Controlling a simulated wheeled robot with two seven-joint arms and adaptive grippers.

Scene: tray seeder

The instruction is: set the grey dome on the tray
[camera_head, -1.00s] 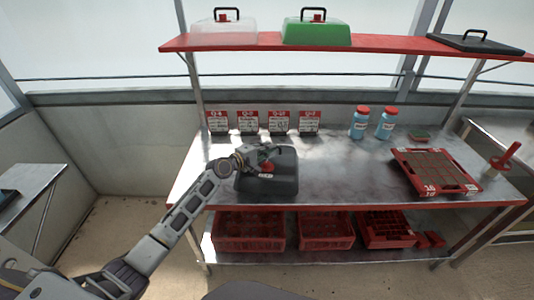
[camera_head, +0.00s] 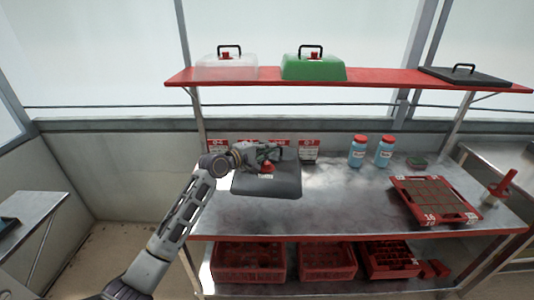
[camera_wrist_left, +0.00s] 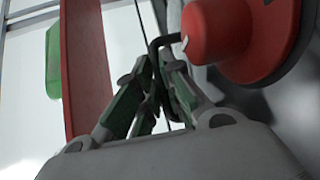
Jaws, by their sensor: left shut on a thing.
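The grey dome (camera_head: 267,186) is a dark grey cover with a red knob and a black handle, held above the left part of the metal table. My left gripper (camera_head: 270,156) is shut on its handle; in the left wrist view the fingers (camera_wrist_left: 158,95) close around the black handle beside the red knob (camera_wrist_left: 225,35). The tray (camera_head: 436,221) is red with dark soil cells and lies on the right part of the table. Nothing covers it. My right gripper is not in view.
The red shelf (camera_head: 365,76) above holds a clear dome (camera_head: 226,68), a green dome (camera_head: 313,68) and a flat black lid (camera_head: 464,77). Blue bottles (camera_head: 357,152) and seed packets (camera_head: 309,149) stand at the table's back. The table's middle is clear.

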